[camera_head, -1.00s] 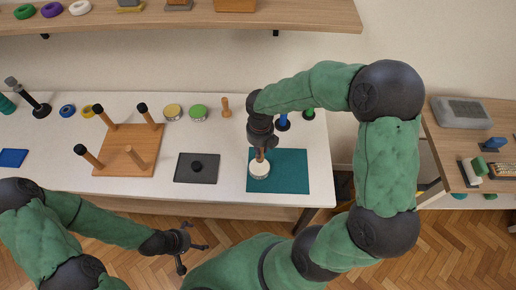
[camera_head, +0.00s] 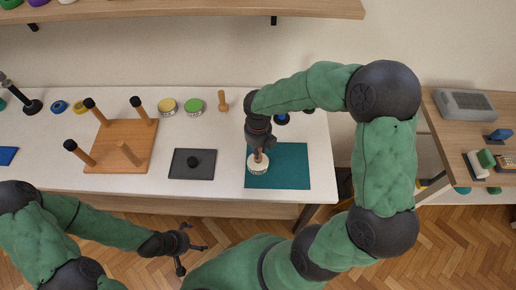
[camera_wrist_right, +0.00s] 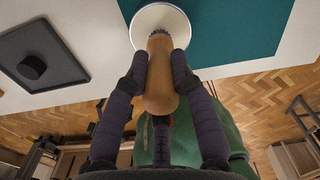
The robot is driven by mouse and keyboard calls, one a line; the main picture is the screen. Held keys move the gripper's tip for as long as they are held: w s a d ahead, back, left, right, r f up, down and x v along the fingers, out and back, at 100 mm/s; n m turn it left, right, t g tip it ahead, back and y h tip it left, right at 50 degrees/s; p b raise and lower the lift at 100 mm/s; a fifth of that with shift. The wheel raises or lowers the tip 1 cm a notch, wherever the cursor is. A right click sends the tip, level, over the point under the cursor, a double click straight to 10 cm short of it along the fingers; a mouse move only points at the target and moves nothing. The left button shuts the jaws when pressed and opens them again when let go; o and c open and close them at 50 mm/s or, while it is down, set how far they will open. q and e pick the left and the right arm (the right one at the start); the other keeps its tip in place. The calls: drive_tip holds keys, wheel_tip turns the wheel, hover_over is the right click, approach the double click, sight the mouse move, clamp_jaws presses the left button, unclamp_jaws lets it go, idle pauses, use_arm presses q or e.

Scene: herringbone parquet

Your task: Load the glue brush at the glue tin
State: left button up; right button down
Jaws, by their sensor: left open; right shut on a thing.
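My right gripper (camera_head: 259,150) is shut on the wooden handle of the glue brush (camera_wrist_right: 160,82). The brush points down, with its dark bristle end at the round, white-rimmed glue tin (camera_head: 257,167). In the right wrist view the bristles overlap the tin's opening (camera_wrist_right: 143,22); I cannot tell how deep they sit. The tin stands on the left part of the teal mat (camera_head: 290,175). My left gripper (camera_head: 189,252) is open and empty, over the floor in front of the bench.
A dark square plate with a black knob (camera_head: 193,173) lies left of the mat. Further left is a wooden board with pegs (camera_head: 118,160). Yellow and green round tins (camera_head: 194,106) and a wooden peg-like piece (camera_head: 222,100) stand behind. A side table (camera_head: 448,135) is at the right.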

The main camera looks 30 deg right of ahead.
drive_tip(key=shift+f, duration=0.55)
idle(0.7)
drive_tip(key=shift+s+f, duration=0.1)
drive_tip(key=shift+s, duration=0.05)
idle(1.8)
wheel_tip(320, 180, up, 7)
drive_tip(key=p, duration=0.7)
drive_tip(key=shift+p, duration=0.35)
idle(0.7)
